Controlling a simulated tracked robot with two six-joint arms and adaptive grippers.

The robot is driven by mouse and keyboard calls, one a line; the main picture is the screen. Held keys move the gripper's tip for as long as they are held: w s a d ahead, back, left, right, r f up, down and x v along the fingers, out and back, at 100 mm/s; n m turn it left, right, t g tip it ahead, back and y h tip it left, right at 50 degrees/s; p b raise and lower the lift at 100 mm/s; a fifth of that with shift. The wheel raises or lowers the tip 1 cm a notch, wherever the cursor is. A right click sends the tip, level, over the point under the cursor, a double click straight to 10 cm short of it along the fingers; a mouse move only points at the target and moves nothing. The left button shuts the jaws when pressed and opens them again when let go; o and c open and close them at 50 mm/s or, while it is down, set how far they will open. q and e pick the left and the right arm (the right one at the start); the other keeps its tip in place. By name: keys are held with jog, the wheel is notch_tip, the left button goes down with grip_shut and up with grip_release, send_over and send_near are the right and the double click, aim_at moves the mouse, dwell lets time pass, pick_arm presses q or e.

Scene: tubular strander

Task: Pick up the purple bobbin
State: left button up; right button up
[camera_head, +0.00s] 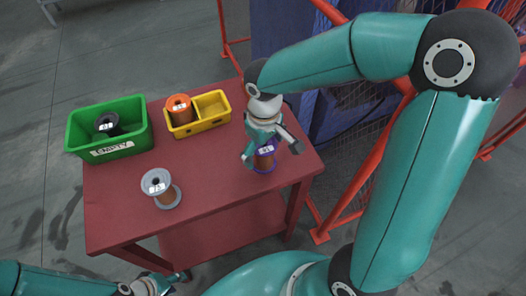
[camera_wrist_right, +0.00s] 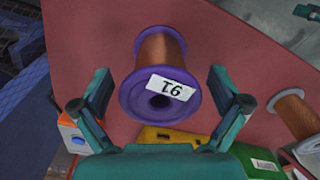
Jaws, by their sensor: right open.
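The purple bobbin (camera_head: 264,167) stands upright on the red table near its right edge. In the right wrist view the purple bobbin (camera_wrist_right: 135,98) shows copper-coloured winding, purple flanges and a white label reading 91. My right gripper (camera_head: 272,155) is above it, with the fingers spread to either side. In the wrist view the open fingers of my right gripper (camera_wrist_right: 160,85) flank the near flange with visible gaps; nothing is held. My left gripper (camera_head: 158,284) is low at the table's front edge, partly cut off by the frame; its jaws are unclear.
A green bin (camera_head: 107,148) labelled EMPTY holds a black bobbin (camera_head: 108,124). A yellow two-compartment bin (camera_head: 200,126) has an orange bobbin (camera_head: 179,106) in its left compartment. A grey bobbin (camera_head: 160,188) stands at front left. Red fence bars (camera_head: 338,215) rise right of the table (camera_head: 215,185).

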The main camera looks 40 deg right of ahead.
jog(key=c, duration=1.8)
